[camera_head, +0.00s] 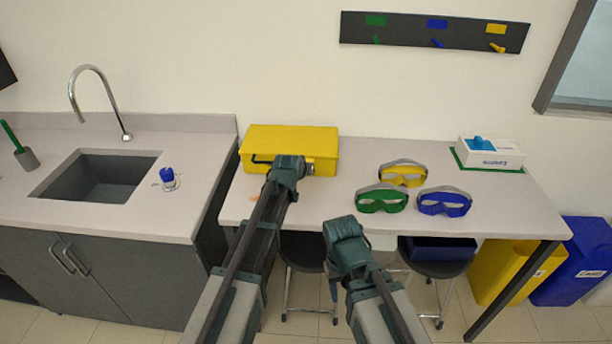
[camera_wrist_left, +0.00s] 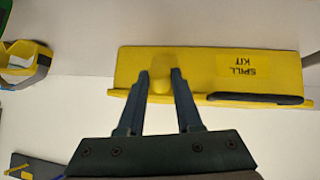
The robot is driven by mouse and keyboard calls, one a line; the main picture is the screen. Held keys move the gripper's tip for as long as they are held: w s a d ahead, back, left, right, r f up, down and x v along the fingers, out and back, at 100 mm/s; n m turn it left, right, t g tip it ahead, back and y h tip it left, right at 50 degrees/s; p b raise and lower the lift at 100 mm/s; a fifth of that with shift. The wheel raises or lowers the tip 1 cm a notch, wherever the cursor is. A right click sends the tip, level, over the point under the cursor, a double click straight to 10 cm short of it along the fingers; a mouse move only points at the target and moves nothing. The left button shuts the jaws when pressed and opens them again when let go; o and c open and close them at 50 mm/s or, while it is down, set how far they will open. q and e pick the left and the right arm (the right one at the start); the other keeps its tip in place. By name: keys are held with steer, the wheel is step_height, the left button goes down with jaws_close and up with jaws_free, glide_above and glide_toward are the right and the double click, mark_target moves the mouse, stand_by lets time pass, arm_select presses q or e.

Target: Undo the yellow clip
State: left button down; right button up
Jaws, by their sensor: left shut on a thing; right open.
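A yellow spill kit case (camera_head: 300,137) lies at the back left of the table, lid shut as far as I can see. In the left wrist view the case (camera_wrist_left: 285,68) appears upside down, with its label and a black handle (camera_wrist_left: 255,99). The yellow clip (camera_wrist_left: 160,82) is at its front edge, between the fingertips of my left gripper (camera_wrist_left: 160,76). My left gripper (camera_head: 289,168) is shut on the clip; in the head view its wrist hides the clip. My right gripper (camera_head: 350,262) is open and empty, near the table's front edge.
Yellow (camera_head: 404,172), green (camera_head: 380,199) and blue (camera_head: 445,202) goggles lie on the table right of the case. A white box (camera_head: 489,155) stands at the back right. A sink (camera_head: 97,175) is at left. Stools stand under the table.

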arm_select(q)
steer(key=shift+s+f+t+b, duration=0.45)
steer(key=shift+f+t+b, duration=0.25)
steer(key=shift+b, duration=0.8)
arm_select(e)
step_height(320, 180, down, 4)
steer(key=shift+f, duration=0.1)
arm_select(q)
steer(key=shift+r, duration=0.1)
steer(key=c, duration=0.6)
jaws_free()
steer(key=shift+t, duration=0.3)
steer(key=shift+r, duration=0.1)
steer(key=p+v, duration=0.7)
steer(key=v, duration=0.6)
steer(key=shift+s+a+r, duration=0.1)
steer(key=shift+s+a, duration=0.05)
steer(key=shift+s, duration=0.2)
arm_select(e)
step_height(320, 180, up, 7)
